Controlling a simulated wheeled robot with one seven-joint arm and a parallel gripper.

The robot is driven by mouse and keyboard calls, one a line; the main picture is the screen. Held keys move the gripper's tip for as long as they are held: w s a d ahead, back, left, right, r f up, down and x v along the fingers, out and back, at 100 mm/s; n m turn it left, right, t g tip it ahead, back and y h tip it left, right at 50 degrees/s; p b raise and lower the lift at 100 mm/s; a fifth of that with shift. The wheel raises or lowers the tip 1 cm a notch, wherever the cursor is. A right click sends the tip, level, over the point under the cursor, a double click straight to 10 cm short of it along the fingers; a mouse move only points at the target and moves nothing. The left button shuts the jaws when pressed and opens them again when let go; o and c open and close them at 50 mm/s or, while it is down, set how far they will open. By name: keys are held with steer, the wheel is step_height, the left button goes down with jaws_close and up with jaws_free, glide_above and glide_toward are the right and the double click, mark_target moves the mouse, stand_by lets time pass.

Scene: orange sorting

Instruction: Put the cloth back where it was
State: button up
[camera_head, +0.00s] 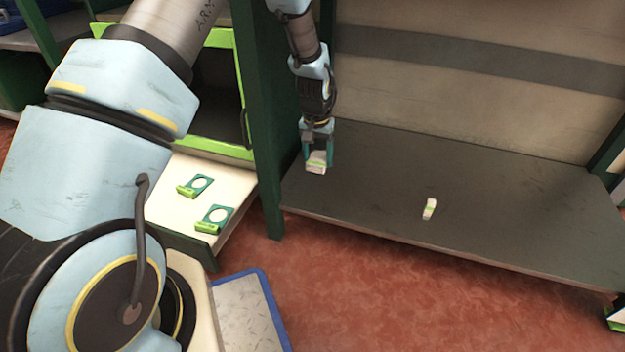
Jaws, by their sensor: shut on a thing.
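My gripper (319,153) is at the left end of the dark shelf, with its teal fingers pointing down. It is shut on a small pale, folded-looking thing, which looks like the cloth (316,165). The cloth shows just below and between the fingers, near the shelf's left front edge. I cannot tell whether it touches the shelf. The fingers hide its upper part.
A small white item with a green band (429,209) stands alone on the dark shelf (500,215). Much of the shelf is clear. Left of a green post (264,120), two green-and-teal holders (214,219) lie on a pale surface. A blue-edged plate (245,308) is below.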

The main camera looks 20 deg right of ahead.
mark_target(316, 161)
step_height(316, 161, down, 9)
steer(key=b, duration=0.4)
steer(key=shift+f, duration=0.15)
steer(key=shift+f, duration=0.15)
steer(key=o, duration=1.3)
steer(key=r+p, duration=0.2)
steer(key=r, duration=0.2)
steer(key=r+p, duration=0.2)
steer(key=r, duration=0.2)
steer(key=s+a+r+p, duration=0.1)
steer(key=r+p, duration=0.1)
steer(key=r, duration=0.2)
steer(key=shift+r, duration=0.15)
